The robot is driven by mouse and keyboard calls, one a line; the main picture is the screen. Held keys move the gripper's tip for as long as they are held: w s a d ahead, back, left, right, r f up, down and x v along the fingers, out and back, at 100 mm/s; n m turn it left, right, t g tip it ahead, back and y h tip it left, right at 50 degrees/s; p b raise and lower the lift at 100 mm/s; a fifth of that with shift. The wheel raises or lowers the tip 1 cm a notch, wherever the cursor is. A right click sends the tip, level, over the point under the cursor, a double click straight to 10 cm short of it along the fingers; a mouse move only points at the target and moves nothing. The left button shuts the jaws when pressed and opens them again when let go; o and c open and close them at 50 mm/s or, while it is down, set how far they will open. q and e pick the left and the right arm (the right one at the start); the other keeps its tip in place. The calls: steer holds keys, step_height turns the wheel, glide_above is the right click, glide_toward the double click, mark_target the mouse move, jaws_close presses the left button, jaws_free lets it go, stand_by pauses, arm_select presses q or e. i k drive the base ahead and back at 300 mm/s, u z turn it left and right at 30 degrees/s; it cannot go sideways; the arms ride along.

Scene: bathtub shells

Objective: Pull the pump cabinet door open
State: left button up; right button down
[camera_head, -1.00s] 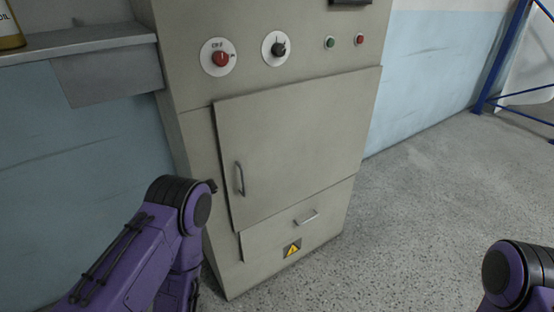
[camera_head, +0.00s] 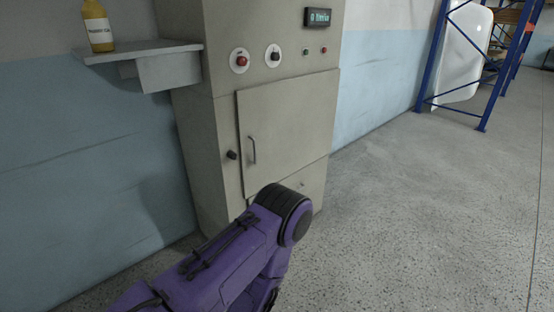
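The pump cabinet (camera_head: 208,150) is a tall beige-grey unit against the wall. Its door (camera_head: 290,125) is a flat panel that looks shut, with a vertical metal handle (camera_head: 252,151) near its left edge. A dark knob (camera_head: 232,155) sits on the frame just left of the door. My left arm comes in from the lower left, its black joint in front of the cabinet's lower part and hiding some of the lower panel. Neither gripper is in view, and nothing visible touches the handle.
A red switch (camera_head: 242,61), a dark dial (camera_head: 274,56) and a lit display (camera_head: 317,17) are above the door. A shelf (camera_head: 150,55) with a yellow bottle (camera_head: 97,27) juts out left. A blue rack (camera_head: 437,62) stands right. The floor (camera_head: 420,220) right of the cabinet is clear.

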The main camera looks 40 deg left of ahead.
mark_target(285, 126)
steer(key=z, duration=0.3)
steer(key=i, duration=1.7)
steer(key=u, duration=1.35)
steer(key=i, duration=0.65)
steer(key=u, duration=0.7)
